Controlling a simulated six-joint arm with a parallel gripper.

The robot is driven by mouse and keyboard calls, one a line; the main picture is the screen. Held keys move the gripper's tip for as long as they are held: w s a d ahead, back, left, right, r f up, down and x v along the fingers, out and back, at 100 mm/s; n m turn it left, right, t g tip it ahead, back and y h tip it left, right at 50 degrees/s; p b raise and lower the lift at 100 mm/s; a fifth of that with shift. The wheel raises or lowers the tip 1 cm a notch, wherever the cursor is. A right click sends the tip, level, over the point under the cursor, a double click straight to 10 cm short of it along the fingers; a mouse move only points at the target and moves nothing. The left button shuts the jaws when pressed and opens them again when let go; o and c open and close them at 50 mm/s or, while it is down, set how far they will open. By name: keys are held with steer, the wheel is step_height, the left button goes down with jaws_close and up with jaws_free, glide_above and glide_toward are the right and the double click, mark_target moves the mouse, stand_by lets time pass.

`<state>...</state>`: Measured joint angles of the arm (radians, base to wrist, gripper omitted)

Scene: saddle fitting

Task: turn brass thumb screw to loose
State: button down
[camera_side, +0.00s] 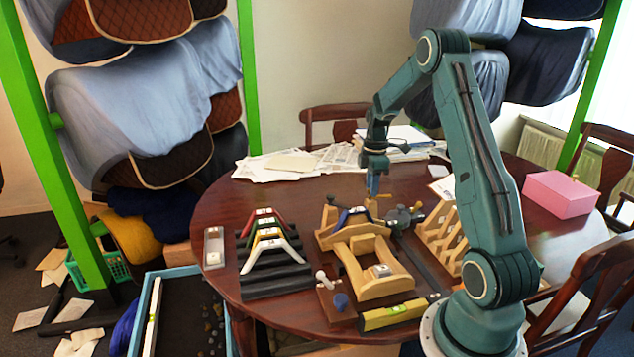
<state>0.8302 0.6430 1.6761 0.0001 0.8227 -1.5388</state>
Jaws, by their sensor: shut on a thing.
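My gripper (373,188) points straight down over the back of the wooden fitting jig (372,246) on the round table. It is shut on a small brass-coloured piece, the brass thumb screw (376,206), at the jig's back right corner. The fingers and the small scale hide most of the screw, so its turn cannot be read. A blue angled gullet piece (352,213) sits across the top of the jig, just left of my gripper.
A black rack (277,284) holds several coloured angled pieces at left. A dark round gauge (400,217) and wooden stepped rack (440,232) stand close right of the jig. A yellow level (393,314) lies in front. Papers and a pink box (561,194) lie farther back.

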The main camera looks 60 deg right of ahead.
stand_by(0.3)
steer(key=c, duration=1.2)
jaws_free()
step_height(320, 180, up, 14)
